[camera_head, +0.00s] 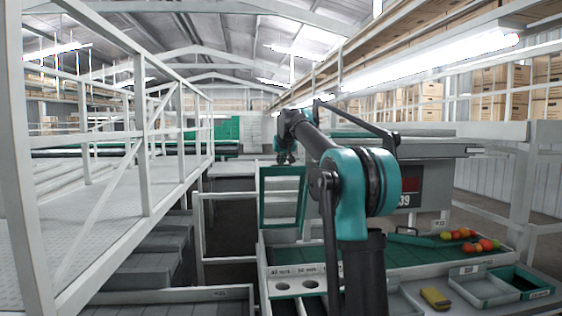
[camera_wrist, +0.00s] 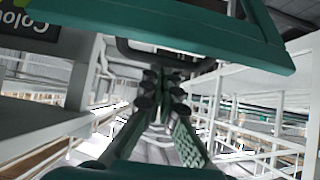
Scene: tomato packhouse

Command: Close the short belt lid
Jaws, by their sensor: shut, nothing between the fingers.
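A teal-framed lid (camera_head: 284,171) with a see-through pane stands raised, nearly upright, at the left end of the grading bench in the head view. I take it as the short belt lid. My gripper (camera_head: 286,158) is at its top edge; from this angle I cannot tell whether they touch. In the wrist view a wide teal bar (camera_wrist: 180,33), likely the lid's frame, crosses the top. My gripper's fingers (camera_wrist: 163,95) are shut and empty beyond it. The lid's lower edge is just above the bench.
The bench's green bed (camera_head: 340,252) holds a teal bar and several tomatoes (camera_head: 470,240). Grey trays (camera_head: 484,288) and a yellow sponge-like block (camera_head: 435,298) lie at front right. A railed walkway (camera_head: 110,210) stands at left. A grey cabinet is behind my arm.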

